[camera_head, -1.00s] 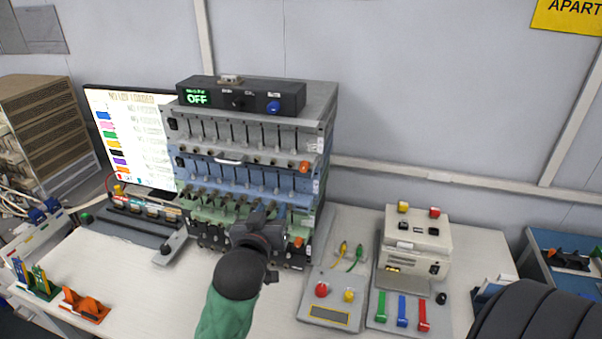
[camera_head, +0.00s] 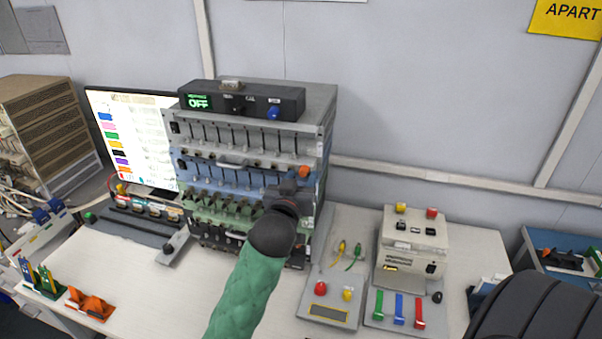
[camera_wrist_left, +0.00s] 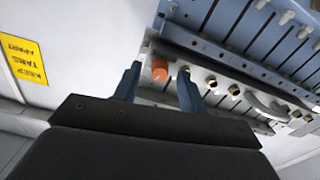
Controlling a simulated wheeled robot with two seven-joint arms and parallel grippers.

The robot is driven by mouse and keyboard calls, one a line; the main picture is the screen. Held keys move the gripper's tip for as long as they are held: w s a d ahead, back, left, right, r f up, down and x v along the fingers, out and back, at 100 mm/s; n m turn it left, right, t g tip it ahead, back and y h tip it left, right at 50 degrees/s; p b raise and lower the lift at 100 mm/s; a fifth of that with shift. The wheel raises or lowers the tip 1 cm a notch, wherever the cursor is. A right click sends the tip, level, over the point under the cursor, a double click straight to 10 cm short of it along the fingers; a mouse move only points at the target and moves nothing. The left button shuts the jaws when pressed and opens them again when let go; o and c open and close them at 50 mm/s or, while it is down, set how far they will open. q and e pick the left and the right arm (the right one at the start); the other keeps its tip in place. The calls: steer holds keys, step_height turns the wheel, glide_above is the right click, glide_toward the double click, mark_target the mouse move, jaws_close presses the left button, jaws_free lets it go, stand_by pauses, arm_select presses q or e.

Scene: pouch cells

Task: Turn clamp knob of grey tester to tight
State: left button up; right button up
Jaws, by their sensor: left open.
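The grey tester (camera_head: 245,132) is the upper tier of the instrument rack, above a blue tier. Its orange clamp knob (camera_head: 304,172) sits at the right end of its front. My left gripper (camera_head: 293,184) is at the rack's right side, just below and in front of this knob, and partly covers the blue tier. In the left wrist view the orange knob (camera_wrist_left: 159,70) lies between the two open fingers, near the tips. Contact cannot be told. The knob's turn position is not readable. My right gripper is not in view.
A black box (camera_head: 243,101) with a green OFF display sits on the rack. Below the grey tester are blue (camera_head: 215,174) and green (camera_head: 205,205) tiers. A panel (camera_head: 330,306) with red and yellow buttons and a cream-coloured unit (camera_head: 412,243) stand right. The front table (camera_head: 170,290) is mostly clear.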

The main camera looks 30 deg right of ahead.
arm_select(q)
steer(key=shift+w+d, duration=0.25)
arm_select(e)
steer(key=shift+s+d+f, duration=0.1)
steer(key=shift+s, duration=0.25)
arm_select(q)
steer(key=shift+c, duration=0.2)
jaws_close()
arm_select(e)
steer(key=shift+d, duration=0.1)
